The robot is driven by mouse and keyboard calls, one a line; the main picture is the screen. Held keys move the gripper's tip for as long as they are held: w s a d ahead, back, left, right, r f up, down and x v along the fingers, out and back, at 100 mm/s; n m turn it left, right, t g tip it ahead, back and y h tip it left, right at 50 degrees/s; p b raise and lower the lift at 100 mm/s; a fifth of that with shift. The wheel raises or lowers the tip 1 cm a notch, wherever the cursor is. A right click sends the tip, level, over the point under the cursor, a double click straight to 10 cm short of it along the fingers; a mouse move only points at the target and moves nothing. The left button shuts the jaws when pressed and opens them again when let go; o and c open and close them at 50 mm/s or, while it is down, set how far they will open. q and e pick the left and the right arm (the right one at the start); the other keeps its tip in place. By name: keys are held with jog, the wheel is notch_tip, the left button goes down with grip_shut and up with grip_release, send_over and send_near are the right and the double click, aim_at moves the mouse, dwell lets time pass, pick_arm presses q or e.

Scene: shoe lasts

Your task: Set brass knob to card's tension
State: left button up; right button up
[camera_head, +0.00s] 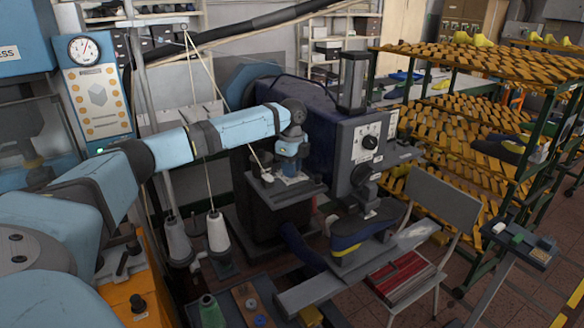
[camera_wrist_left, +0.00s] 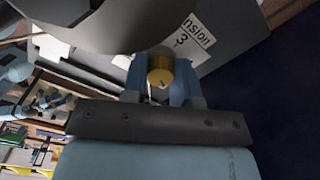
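The brass knob (camera_wrist_left: 160,72) shows in the left wrist view, with a dark mark on its face. The two blue fingers of my left gripper (camera_wrist_left: 160,84) stand on either side of it and appear to touch it. A white card (camera_wrist_left: 190,42) lies just behind the knob on a grey surface; "nsion" and "3" are readable, the rest is covered. In the head view my left gripper (camera_head: 290,168) points down at the grey top of a dark machine (camera_head: 275,192). The knob is hidden there. My right gripper is not in view.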

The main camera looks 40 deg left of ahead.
pick_arm(q)
jog(key=shift+n, duration=0.3)
jog(key=shift+c, duration=0.4)
jog(key=n, duration=0.2)
jog(key=shift+n, duration=0.4)
jog(key=n, duration=0.3)
jog(key=shift+n, duration=0.4)
jog(key=n, duration=1.1)
jog(key=shift+n, duration=0.3)
jog(key=n, duration=0.4)
jog(key=shift+r+n, duration=0.1)
jog(key=shift+n, duration=0.3)
